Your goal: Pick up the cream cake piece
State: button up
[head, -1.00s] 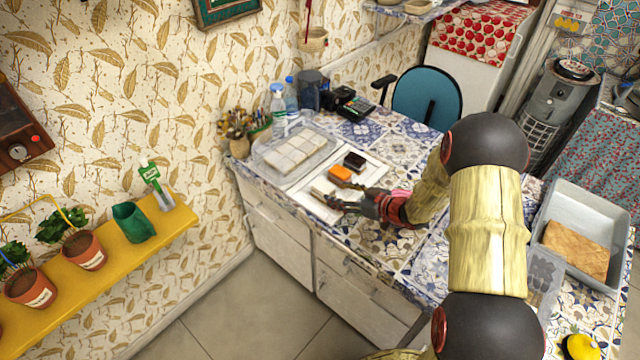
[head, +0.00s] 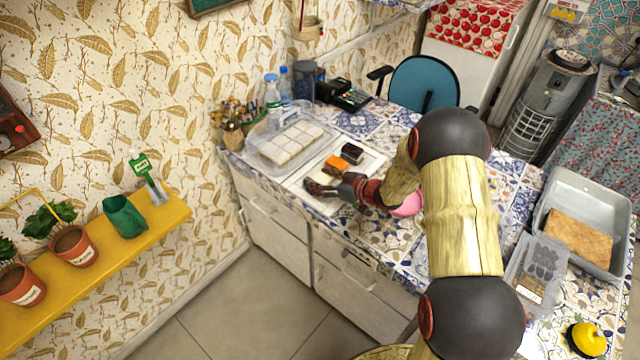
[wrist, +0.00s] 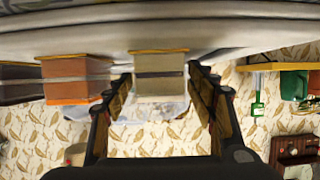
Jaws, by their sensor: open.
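The cream cake piece (wrist: 160,76) shows in the wrist view, which appears upside down. It is a pale block with layers, between the two fingertips of my open gripper (wrist: 161,82), with a gap visible on each side. In the head view my gripper (head: 316,188) is low over the white board (head: 373,163), and the cream piece is hidden behind it. An orange cake piece (head: 336,163) and a dark brown one (head: 352,153) stand on the board just beyond my gripper. The orange piece (wrist: 75,80) is left of the cream one in the wrist view.
A clear container (head: 264,152) of white pieces stands left of the board, with bottles (head: 272,93) behind. A card terminal (head: 352,99) stands at the back. A grey tray (head: 570,188) with a brown slab (head: 578,238) is at right. The counter's front edge is near my arm.

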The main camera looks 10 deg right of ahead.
jog(key=shift+c, duration=0.9)
jog(key=c, duration=1.1)
jog(key=shift+r, duration=0.1)
